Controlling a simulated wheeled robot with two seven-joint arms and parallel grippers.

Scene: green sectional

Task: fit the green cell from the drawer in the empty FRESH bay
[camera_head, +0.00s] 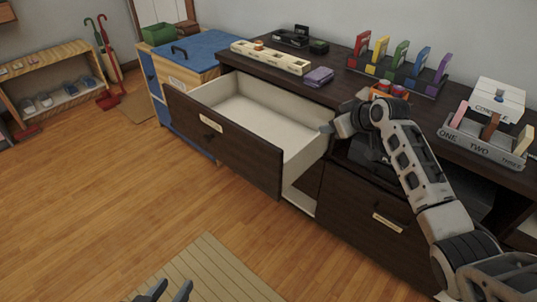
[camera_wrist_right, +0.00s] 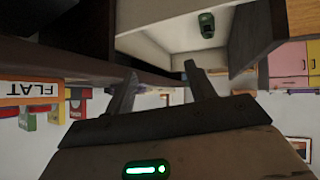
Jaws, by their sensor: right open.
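The dark wooden drawer (camera_head: 222,140) is pulled out, with a pale inside. The green cell (camera_wrist_right: 207,25) lies in it in the right wrist view; the head view does not show it, and the drawer front hides part of the floor. My right gripper (camera_head: 328,128) is at the drawer's right side, apart from the cell. Its fingers (camera_wrist_right: 160,75) are open with nothing between them. My left gripper (camera_head: 167,290) shows only its two fingertips at the bottom edge, spread and empty, over the mat. I cannot read a FRESH label, so cannot tell which bay is meant.
On the cabinet top stand a cream slotted tray (camera_head: 270,57), a dark holder (camera_head: 291,38), a purple cloth (camera_head: 319,77), a rack of coloured pieces (camera_head: 398,75) and a grey ONE-TWO-THREE tray (camera_head: 480,145). An orange FLAT box (camera_wrist_right: 30,92) holds red items.

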